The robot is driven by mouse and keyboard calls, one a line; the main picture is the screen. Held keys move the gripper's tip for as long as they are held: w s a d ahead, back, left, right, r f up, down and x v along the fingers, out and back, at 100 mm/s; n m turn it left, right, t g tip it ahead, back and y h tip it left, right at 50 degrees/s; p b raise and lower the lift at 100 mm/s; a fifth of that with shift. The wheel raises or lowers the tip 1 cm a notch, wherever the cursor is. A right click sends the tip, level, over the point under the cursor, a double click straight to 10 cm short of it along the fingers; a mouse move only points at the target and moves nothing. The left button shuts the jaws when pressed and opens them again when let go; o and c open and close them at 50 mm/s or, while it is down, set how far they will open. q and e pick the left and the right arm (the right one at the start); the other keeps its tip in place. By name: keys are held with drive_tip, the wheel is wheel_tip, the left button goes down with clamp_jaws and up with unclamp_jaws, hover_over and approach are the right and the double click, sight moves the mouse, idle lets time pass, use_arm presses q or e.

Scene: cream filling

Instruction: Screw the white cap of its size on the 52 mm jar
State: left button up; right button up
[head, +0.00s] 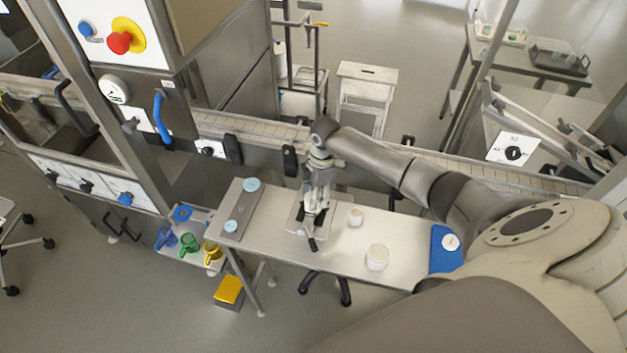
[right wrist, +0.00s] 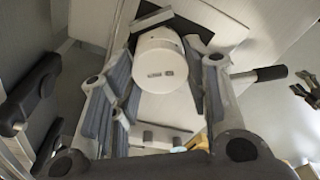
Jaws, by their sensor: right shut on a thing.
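My right gripper (head: 315,212) reaches down over a clamp fixture (head: 293,226) on the bench. In the right wrist view the gripper (right wrist: 160,85) is shut on a white round piece (right wrist: 160,62) with a small dark print. A small white jar (head: 355,218) and a larger white jar (head: 377,257) stand on the bench to the right of the fixture. A white cap (head: 450,242) lies on a blue mat (head: 441,260). My left gripper is not in view.
The fixture's black handle (head: 313,244) points toward the bench's front edge; it also shows in the right wrist view (right wrist: 270,74). A grey plate (head: 241,206) with two pale blue discs lies at the bench's left end. A conveyor (head: 265,130) runs behind. Coloured jugs (head: 188,243) stand on a lower shelf.

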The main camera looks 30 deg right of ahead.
drive_tip(key=shift+o, duration=1.3)
drive_tip(key=shift+c, duration=1.3)
drive_tip(key=shift+r+m+p, duration=0.1)
drive_tip(key=shift+m+p, duration=0.5)
drive_tip(key=shift+p, duration=0.05)
drive_tip(key=shift+m, duration=0.4)
drive_tip(key=shift+s+m, duration=0.1)
drive_tip(key=shift+m, duration=0.4)
drive_tip(key=shift+m+t, duration=0.3)
drive_tip(key=shift+m, duration=1.1)
drive_tip(key=shift+a, duration=0.1)
